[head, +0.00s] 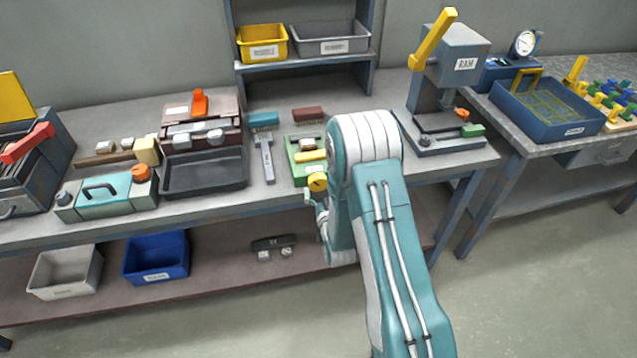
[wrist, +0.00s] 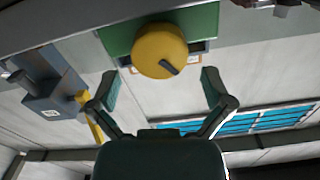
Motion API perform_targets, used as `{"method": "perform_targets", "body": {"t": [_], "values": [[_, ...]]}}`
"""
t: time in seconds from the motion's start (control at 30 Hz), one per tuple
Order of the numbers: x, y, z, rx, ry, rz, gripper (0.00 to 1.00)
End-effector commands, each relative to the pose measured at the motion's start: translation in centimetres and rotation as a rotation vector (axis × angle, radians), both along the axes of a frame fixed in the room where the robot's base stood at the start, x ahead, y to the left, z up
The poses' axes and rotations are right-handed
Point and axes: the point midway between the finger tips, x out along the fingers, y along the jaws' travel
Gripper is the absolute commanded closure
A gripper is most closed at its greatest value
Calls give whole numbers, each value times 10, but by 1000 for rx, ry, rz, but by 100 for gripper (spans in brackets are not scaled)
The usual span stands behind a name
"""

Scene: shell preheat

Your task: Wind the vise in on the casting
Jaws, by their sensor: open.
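The green vise (head: 297,172) stands on the bench near its front edge, just left of my arm. Its round yellow handwheel (head: 317,182) faces the front, and a yellow piece (head: 311,156) lies on top of the vise. In the wrist view the yellow handwheel (wrist: 160,51) with a dark knob sits ahead of the green vise body (wrist: 203,20). My gripper (wrist: 160,88) is open and empty, its two fingers to either side of the wheel and apart from it. In the head view my arm hides most of the gripper. I cannot make out the casting clearly.
A grey caliper-like tool (head: 265,160) and a teal brush (head: 264,120) lie left of the vise. A dark tray (head: 204,185) is further left. The RAM press (head: 450,75) stands to the right. The floor in front is clear.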

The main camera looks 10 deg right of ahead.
Motion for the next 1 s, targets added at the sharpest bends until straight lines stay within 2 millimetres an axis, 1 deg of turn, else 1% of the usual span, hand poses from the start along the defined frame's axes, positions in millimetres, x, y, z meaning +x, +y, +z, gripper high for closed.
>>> {"method": "perform_targets", "body": {"t": [0.03,0.1,0.2,0.33,0.53,0.57,0.6,0.67,0.7,1.0], "values": [[9,0,0,0,-2,0,0],[18,0,0,0,0,0,0],[26,0,-1,1,1,0,0],[31,0,0,1,0,0,0],[31,0,0,1,1,0,0],[31,0,0,1,1,0,9],[31,0,0,1,1,0,27],[31,0,0,1,1,0,53],[31,0,0,1,1,0,71],[32,0,0,11,0,1,71]]}}
